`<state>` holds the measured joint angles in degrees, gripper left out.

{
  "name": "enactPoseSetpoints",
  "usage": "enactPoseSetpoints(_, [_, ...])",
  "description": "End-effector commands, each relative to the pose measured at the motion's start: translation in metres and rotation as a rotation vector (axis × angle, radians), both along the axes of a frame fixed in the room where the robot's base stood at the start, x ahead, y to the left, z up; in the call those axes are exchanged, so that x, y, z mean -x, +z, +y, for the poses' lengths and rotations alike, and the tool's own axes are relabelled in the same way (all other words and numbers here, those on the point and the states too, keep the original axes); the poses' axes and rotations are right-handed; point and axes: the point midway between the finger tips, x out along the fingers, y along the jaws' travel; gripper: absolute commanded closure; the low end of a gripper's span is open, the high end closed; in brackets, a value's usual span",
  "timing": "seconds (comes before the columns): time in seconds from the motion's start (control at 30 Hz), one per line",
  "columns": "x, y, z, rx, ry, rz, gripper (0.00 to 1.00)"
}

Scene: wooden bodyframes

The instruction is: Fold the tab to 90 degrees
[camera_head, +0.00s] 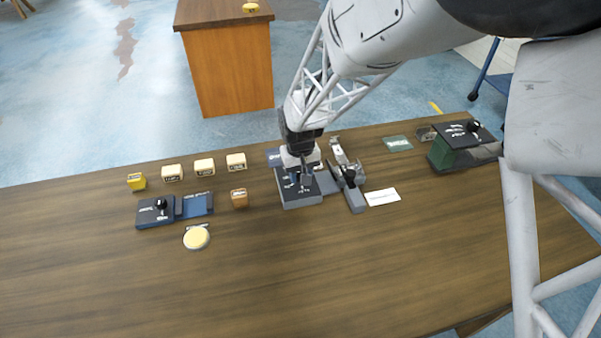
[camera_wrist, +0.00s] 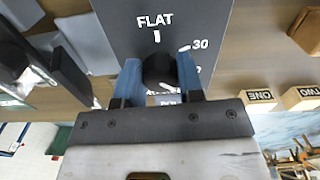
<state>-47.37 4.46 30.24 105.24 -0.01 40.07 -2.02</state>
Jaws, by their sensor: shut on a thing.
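My gripper (camera_head: 302,180) is down over a grey dial box (camera_head: 300,202) near the middle of the table. In the wrist view its two blue fingers (camera_wrist: 160,82) stand either side of a round black knob (camera_wrist: 158,68) and are shut on it. The dark dial face (camera_wrist: 118,22) reads FLAT at the top and 30 to its right; a lower mark is partly covered by a finger. A white mark shows low on the knob, but its exact setting is unclear. I cannot make out the tab or its angle; my gripper hides part of the device.
Right of the box stands a grey clamp-like device (camera_head: 350,190) with a white card (camera_head: 383,197) beside it. On the left are a blue device (camera_head: 156,212), a round yellow-topped piece (camera_head: 196,238) and several small labelled blocks (camera_head: 204,167). A green device (camera_head: 455,150) stands far right. The front table is clear.

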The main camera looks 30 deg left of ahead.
Motion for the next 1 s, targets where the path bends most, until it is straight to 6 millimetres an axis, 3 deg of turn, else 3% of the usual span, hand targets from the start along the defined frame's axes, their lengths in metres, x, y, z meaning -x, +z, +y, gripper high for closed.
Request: enactPoseSetpoints(1.0, [0.0011,0.0005,0.0030,-0.001,-0.941,-0.001,0.89])
